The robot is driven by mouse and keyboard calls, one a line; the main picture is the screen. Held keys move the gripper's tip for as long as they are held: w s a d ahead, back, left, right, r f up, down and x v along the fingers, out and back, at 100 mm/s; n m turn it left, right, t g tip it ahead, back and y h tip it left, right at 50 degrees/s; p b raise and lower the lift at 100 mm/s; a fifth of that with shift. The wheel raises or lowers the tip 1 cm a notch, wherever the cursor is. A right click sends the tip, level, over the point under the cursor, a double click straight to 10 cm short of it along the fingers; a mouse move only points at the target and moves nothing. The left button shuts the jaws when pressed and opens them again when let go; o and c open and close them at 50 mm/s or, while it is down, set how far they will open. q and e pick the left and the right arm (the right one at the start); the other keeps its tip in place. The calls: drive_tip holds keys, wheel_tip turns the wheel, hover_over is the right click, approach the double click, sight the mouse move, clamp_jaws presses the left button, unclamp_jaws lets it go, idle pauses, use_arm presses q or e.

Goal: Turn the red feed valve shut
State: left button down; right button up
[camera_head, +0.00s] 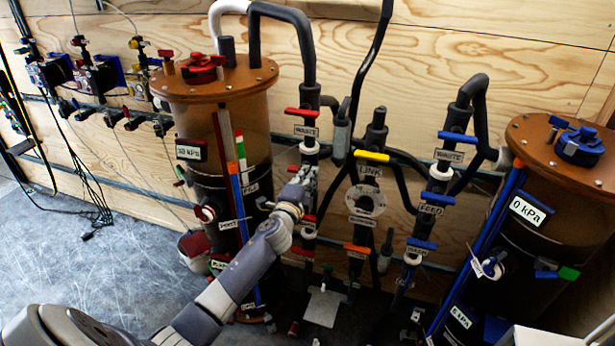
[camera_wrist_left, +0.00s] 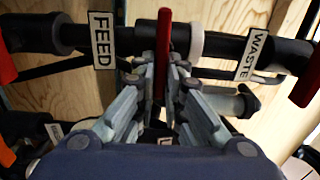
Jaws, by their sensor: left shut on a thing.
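The handle lies across the dark pipe (camera_wrist_left: 225,47), between the FEED label (camera_wrist_left: 102,40) and a white ring (camera_wrist_left: 196,40). In the head view the gripper hides most of this spot. My right gripper is not in view.
Close by on the same pipe is a red waste handle (camera_head: 302,113) with its WASTE label (camera_head: 306,131). The LINK pipe carries a yellow handle (camera_head: 371,156) and an orange handle (camera_head: 357,248). Blue handles (camera_head: 436,198) and the right tank (camera_head: 560,155) stand to the right.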

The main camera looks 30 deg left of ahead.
use_arm(q)
drive_tip(key=shift+f+m, duration=0.1)
drive_tip(key=shift+m, duration=0.2)
drive_tip(key=c, duration=1.7)
unclamp_jaws()
drive_tip(key=shift+d, duration=0.1)
drive_tip(key=v, duration=1.2)
